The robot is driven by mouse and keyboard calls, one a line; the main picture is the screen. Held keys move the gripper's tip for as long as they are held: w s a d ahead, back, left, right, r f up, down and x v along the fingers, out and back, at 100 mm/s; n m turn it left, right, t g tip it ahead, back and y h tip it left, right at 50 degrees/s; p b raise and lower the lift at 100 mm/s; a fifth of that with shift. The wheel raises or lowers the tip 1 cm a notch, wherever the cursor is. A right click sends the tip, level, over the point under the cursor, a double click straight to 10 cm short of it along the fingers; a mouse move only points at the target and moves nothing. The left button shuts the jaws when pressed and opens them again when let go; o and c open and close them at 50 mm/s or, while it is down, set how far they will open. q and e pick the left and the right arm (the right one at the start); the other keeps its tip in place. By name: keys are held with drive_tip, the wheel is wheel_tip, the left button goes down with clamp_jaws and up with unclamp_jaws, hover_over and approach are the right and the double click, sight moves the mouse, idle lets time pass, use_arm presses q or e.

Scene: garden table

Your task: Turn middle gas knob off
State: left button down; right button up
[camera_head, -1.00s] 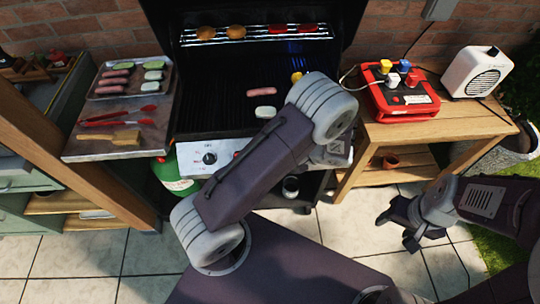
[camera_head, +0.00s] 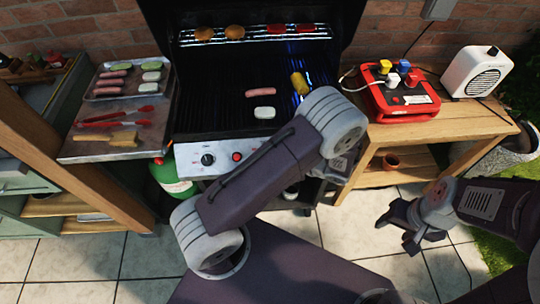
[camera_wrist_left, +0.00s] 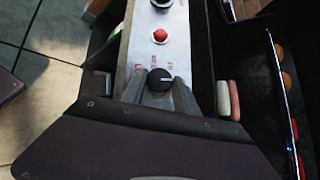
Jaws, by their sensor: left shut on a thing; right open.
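The grill's front panel (camera_head: 222,152) shows a black left knob (camera_head: 208,160) and a red button (camera_head: 236,156) in the head view. My left arm covers the panel further right and hides my left gripper there. In the left wrist view, a black knob with a white mark (camera_wrist_left: 160,79), the one past the red button (camera_wrist_left: 160,36), sits between the fingers of my left gripper (camera_wrist_left: 160,92). This gripper is shut on it. Red lettering is on the panel beside it. My right gripper (camera_head: 400,222) is open and empty, over the paving at right.
Food lies on the grill grate (camera_head: 215,110). A side shelf at left bears a food tray (camera_head: 103,97), red tongs (camera_head: 118,117) and a brush (camera_head: 105,138). A wooden table (camera_head: 455,124) at right holds a red power box (camera_head: 405,102) and a white speaker (camera_head: 476,72).

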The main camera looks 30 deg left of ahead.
use_arm(q)
drive_tip(key=c, duration=0.9)
unclamp_jaws()
drive_tip(key=shift+c, duration=0.2)
drive_tip(key=v, duration=0.9)
